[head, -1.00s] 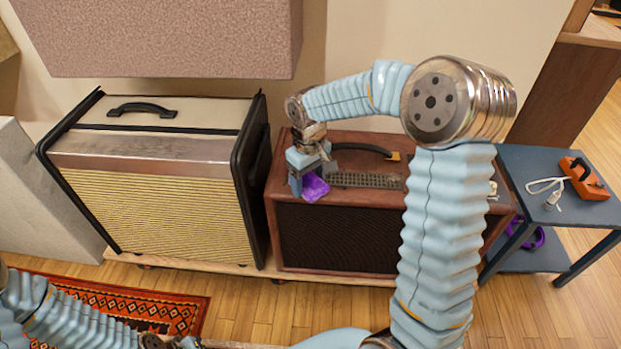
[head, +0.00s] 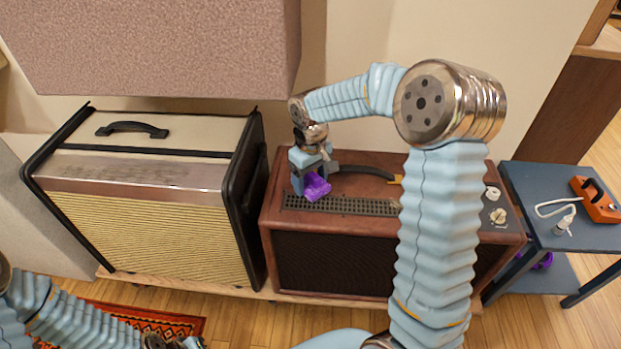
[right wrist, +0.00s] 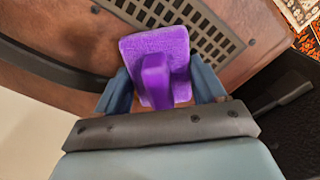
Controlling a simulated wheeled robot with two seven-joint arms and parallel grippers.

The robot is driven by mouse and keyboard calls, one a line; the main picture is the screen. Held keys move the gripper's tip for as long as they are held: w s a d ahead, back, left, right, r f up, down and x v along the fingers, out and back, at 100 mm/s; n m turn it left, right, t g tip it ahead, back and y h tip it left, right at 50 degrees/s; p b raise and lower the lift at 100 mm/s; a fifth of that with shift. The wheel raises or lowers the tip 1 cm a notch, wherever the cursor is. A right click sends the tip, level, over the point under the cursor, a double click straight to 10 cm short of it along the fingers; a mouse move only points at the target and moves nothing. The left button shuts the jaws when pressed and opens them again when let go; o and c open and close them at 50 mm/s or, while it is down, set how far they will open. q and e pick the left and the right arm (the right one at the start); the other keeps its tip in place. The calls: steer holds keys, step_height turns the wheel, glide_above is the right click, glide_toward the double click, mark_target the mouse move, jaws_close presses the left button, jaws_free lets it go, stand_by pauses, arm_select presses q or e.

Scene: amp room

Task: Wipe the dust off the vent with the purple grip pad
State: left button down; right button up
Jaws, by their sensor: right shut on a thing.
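The purple grip pad (head: 316,187) is held in my right gripper (head: 309,172), over the left end of the vent (head: 365,206) on top of the brown amplifier (head: 345,230). In the right wrist view, the pad (right wrist: 155,50) shows with its upright grip between the fingers of my right gripper (right wrist: 160,88). Its far edge overlaps the near side of the vent (right wrist: 200,30). I cannot tell whether the pad touches the surface. No clear dust shows on the visible slots. My left arm shows at the lower left, and its gripper (head: 170,342) is partly cut off by the frame's bottom edge.
A cream amplifier (head: 150,215) with a black handle stands left of the brown one. A black handle (head: 362,172) lies behind the vent. A pink panel (head: 150,45) hangs above. A blue side table (head: 540,190) at right bears an orange device (head: 595,200) and a white cable.

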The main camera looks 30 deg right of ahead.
step_height(320, 180, up, 3)
steer(key=shift+s+a, duration=0.1)
step_height(320, 180, up, 3)
steer(key=p, duration=0.3)
steer(key=shift+f, duration=0.1)
steer(key=shift+r+p, duration=0.45)
steer(key=shift+r, duration=0.8)
arm_select(q)
steer(key=r, duration=0.4)
steer(key=shift+d+r, duration=0.25)
steer(key=shift+r, duration=0.15)
